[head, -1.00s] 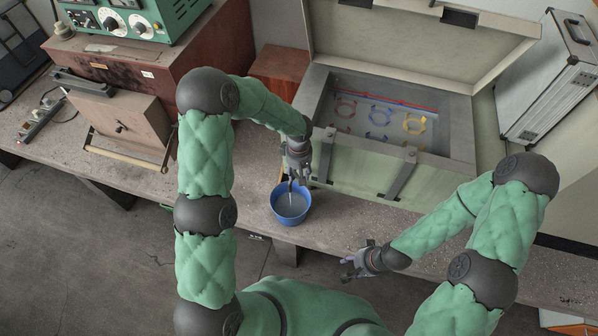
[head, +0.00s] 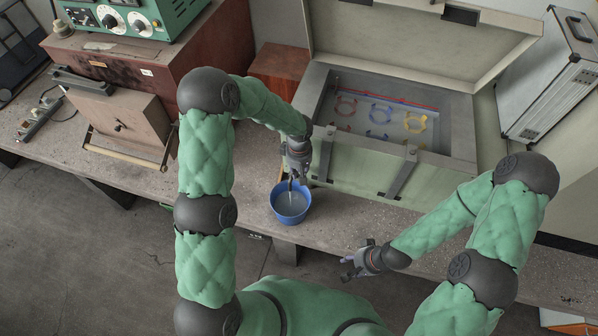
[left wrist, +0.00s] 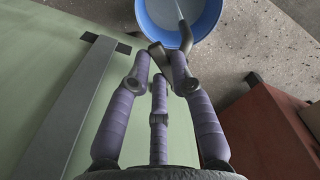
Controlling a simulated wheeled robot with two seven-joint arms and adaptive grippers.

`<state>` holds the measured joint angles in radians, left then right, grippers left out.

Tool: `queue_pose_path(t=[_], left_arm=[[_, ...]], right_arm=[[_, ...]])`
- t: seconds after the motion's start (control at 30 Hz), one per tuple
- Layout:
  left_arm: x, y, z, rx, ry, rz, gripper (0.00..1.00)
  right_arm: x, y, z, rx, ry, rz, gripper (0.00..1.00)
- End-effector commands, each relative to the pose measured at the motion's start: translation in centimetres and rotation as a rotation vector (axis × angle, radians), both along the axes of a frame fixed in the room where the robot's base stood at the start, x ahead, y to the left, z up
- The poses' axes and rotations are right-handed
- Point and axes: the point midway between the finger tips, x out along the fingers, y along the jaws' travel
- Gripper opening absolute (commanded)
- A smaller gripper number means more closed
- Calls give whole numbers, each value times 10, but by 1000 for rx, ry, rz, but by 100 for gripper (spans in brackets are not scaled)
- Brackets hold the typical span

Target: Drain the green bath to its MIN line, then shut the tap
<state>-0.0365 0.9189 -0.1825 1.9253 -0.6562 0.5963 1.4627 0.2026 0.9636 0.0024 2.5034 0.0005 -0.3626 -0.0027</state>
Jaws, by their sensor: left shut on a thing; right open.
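The green bath (head: 350,163) stands open on the bench with liquid inside. A red line (head: 385,95) runs along its inner back wall above the liquid; I cannot read any MIN lettering. My left gripper (head: 297,178) is at the bath's left front corner, shut on the tap, whose handle is mostly hidden by the fingers. In the left wrist view the purple fingers (left wrist: 166,52) close beside the dark spout (left wrist: 187,38). A thin stream falls from the spout into the blue bucket (head: 291,219), which holds liquid. My right gripper (head: 350,266) is open and empty before the bench.
Red, blue and yellow ring-shaped pieces (head: 415,122) show inside the bath. Its lid (head: 420,45) is raised. A silver case (head: 550,85) stands at right. A brown box-shaped unit (head: 122,120) stands at left. Bare bench lies left of the bucket.

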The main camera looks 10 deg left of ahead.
Motion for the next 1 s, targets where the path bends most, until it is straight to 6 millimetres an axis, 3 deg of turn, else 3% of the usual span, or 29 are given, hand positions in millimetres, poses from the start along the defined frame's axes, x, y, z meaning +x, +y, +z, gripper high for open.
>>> queue_pose_path(t=[0.6,1.0], left_arm=[[13,-5,-5,-2,-5,354,0],[22,-6,-2,-1,-3,605,0]], right_arm=[[0,0,-87,0,0,0,46],[0,0,-121,0,0,0,46]])
